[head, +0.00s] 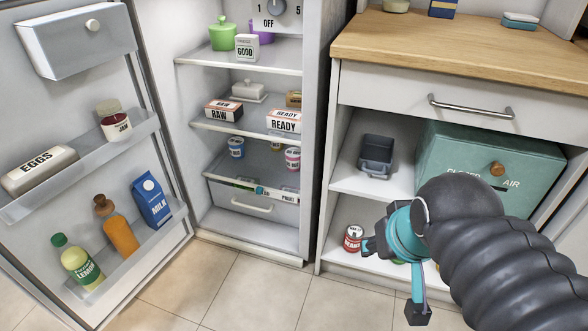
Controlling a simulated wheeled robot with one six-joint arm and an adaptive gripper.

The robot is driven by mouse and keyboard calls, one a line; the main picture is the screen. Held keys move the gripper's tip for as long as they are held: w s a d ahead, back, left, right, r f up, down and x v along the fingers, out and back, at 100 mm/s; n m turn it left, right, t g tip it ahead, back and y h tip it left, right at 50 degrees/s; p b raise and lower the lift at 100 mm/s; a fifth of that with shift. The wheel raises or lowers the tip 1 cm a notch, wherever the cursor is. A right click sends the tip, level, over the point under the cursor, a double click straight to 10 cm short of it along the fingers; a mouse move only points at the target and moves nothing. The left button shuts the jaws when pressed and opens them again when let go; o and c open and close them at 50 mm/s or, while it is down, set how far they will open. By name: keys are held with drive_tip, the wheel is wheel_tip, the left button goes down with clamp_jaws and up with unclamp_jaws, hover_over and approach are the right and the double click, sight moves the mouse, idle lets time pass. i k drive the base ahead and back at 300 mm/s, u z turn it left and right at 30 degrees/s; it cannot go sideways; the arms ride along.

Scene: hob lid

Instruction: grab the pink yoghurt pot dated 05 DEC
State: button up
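A small pink-and-white pot (292,159) stands on the lower glass shelf of the open fridge, towards its right side. Its printing is too small to read, so I cannot tell its date. A blue-and-white pot (237,148) stands on the same shelf to the left. A yellowish pot (275,146) is partly hidden behind, under the shelf above. My gripper (393,281) is outside the fridge, to the right of and lower than the pink pot, in front of the cupboard. Its fingers are spread apart with nothing seen between them.
The fridge door (160,90) stands open at left, its racks loaded. The READY box (284,121) is on the shelf above the pots. A drawer (245,203) is below them. A red tin (353,238) stands in the cupboard beside my gripper. Floor before the fridge is clear.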

sight(293, 154)
drive_tip(key=k, duration=1.05)
drive_tip(key=u, duration=0.75)
drive_tip(key=i, duration=1.3)
drive_tip(key=z, duration=0.7)
drive_tip(key=i, duration=0.8)
drive_tip(key=z, duration=0.15)
